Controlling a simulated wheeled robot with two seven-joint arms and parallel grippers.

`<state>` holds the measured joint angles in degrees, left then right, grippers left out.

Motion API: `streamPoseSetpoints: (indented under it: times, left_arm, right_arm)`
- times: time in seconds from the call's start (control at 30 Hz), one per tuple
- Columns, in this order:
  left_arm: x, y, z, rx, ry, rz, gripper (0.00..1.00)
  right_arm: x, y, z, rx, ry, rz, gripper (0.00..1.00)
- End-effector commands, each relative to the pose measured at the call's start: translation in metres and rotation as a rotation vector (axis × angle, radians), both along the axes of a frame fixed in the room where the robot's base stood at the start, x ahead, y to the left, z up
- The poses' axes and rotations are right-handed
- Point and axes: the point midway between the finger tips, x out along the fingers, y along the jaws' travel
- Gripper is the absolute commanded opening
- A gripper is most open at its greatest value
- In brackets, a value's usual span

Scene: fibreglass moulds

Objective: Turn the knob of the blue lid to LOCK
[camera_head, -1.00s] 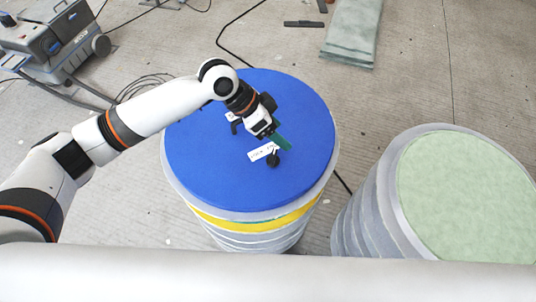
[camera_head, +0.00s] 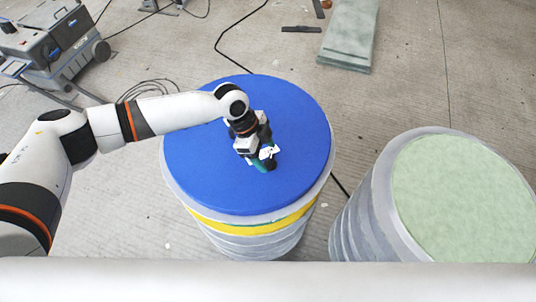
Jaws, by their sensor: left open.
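The blue lid (camera_head: 205,170) lies on top of a round grey drum-like mould with a yellow band (camera_head: 250,226). My left gripper (camera_head: 265,162) is over the middle of the lid, pointing down, open. The small dark knob (camera_head: 271,164) shows only in part at the fingertips, beside a green finger. I cannot tell whether the fingers touch it. The white label (camera_head: 268,152) by the knob is mostly covered, and its words are not readable. My right gripper is not in view.
A second round mould with a pale green top (camera_head: 465,195) stands at the right, with a narrow gap between. A grey-blue machine (camera_head: 50,45) with cables stands at the back left. A green-grey slab (camera_head: 349,38) lies on the concrete floor behind.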

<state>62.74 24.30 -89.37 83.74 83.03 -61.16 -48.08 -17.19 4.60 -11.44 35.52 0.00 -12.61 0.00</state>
Motion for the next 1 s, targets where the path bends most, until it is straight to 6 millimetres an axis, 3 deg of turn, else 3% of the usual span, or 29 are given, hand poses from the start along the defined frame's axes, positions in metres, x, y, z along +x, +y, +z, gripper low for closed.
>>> streamPoseSetpoints:
  times: [0.2,0.53,0.8,1.0]
  left_arm:
    - [-0.002,-0.008,-0.02,-0.001,0.0,0.0,0.67]
    - [-0.002,-0.009,-0.023,-0.001,-0.001,0.0,0.67]
    - [-0.002,-0.009,-0.023,-0.001,0.0,0.001,0.23]
    - [-0.003,-0.009,-0.022,-0.002,0.001,0.013,0.23]
  right_arm:
    - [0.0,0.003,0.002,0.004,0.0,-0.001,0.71]
    - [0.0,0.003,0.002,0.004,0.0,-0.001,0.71]
    - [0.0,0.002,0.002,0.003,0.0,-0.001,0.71]
    - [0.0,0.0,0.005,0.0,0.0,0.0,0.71]
